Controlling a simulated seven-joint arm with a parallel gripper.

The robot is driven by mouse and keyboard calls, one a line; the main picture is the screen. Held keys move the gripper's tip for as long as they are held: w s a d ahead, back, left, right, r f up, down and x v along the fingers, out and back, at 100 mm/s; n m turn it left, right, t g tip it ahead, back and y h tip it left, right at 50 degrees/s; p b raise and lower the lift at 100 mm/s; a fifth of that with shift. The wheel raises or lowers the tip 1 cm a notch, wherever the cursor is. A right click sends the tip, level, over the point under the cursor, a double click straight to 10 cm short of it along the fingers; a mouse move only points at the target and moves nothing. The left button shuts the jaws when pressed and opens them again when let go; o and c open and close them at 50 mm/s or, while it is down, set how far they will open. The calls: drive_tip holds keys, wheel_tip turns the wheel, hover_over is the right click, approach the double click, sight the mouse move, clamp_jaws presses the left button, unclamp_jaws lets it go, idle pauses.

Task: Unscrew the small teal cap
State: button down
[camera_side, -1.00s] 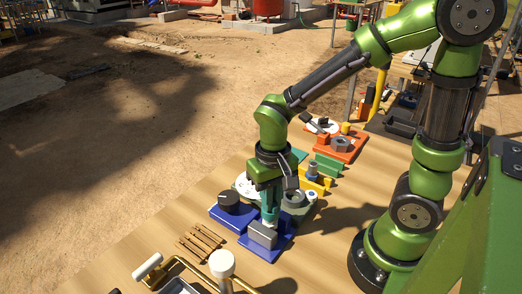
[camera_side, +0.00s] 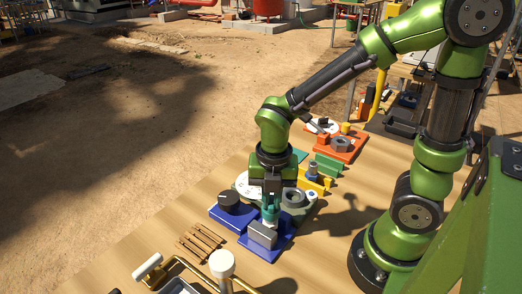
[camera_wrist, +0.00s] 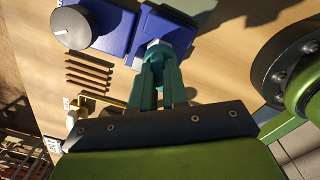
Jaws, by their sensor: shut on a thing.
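My gripper (camera_side: 270,218) points straight down over the blue base (camera_side: 262,246), with its teal fingers closed together just behind a grey block (camera_side: 262,234). In the wrist view the two teal fingers (camera_wrist: 157,54) meet at their tips beside the pale block on the blue plate. The small teal cap is between the fingertips and mostly hidden; its colour blends with the fingers. I cannot make out its thread or what it sits on.
A dark round knob (camera_side: 228,200) stands on the blue plate to the left. Wooden slats (camera_side: 199,241) and brass piping with a white knob (camera_side: 222,263) lie in front. A grey ring (camera_side: 293,198) and an orange plate (camera_side: 351,146) are behind to the right. Bare wood lies to the right.

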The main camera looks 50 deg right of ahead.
drive_tip(key=n, duration=0.4)
drive_tip(key=shift+n, duration=0.4)
drive_tip(key=c, duration=1.1)
unclamp_jaws()
drive_tip(key=shift+o, duration=0.6)
